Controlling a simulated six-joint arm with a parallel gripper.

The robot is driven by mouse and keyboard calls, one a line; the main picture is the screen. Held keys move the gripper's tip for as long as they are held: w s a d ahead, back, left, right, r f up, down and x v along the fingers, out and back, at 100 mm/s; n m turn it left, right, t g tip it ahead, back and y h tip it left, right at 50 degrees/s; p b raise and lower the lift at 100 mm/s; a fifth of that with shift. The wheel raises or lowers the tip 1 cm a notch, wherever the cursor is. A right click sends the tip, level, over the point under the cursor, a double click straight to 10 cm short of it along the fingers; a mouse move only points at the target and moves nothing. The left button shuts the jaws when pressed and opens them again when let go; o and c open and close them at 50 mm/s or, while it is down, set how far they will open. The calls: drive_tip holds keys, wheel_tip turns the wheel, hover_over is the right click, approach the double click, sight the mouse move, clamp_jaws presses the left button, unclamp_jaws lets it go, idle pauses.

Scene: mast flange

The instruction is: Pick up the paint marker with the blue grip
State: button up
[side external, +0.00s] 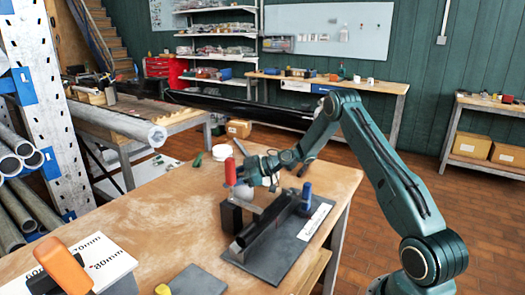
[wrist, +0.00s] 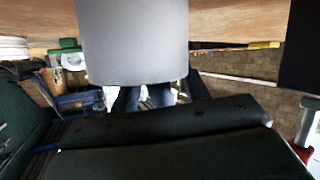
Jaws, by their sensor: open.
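I cannot make out a paint marker with a blue grip for certain in either view. In the side view a blue upright piece (side external: 306,193) stands at the right end of the dark fixture (side external: 262,226); it looks like a handle, but it is too small to be sure. My gripper (side external: 252,172) is open above the fixture's far left side, close beside a red upright handle (side external: 230,172). In the wrist view a large grey rounded body (wrist: 135,40) fills the top middle and hides much of the table; the fingertips are not clear there.
A green item (side external: 198,160) lies on the wooden table (side external: 150,215) near its far edge. An orange-handled thing (side external: 66,268) stands on a white labelled board (side external: 95,262) at front left. The table's left middle is clear.

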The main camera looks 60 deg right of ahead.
drive_tip(key=shift+w+a+f, duration=0.1)
drive_tip(key=shift+w+f, duration=0.05)
drive_tip(key=shift+w, duration=0.1)
idle(0.3)
clamp_jaws()
wheel_tip(320, 180, up, 20)
idle(0.9)
drive_tip(key=shift+s, duration=0.15)
idle(0.5)
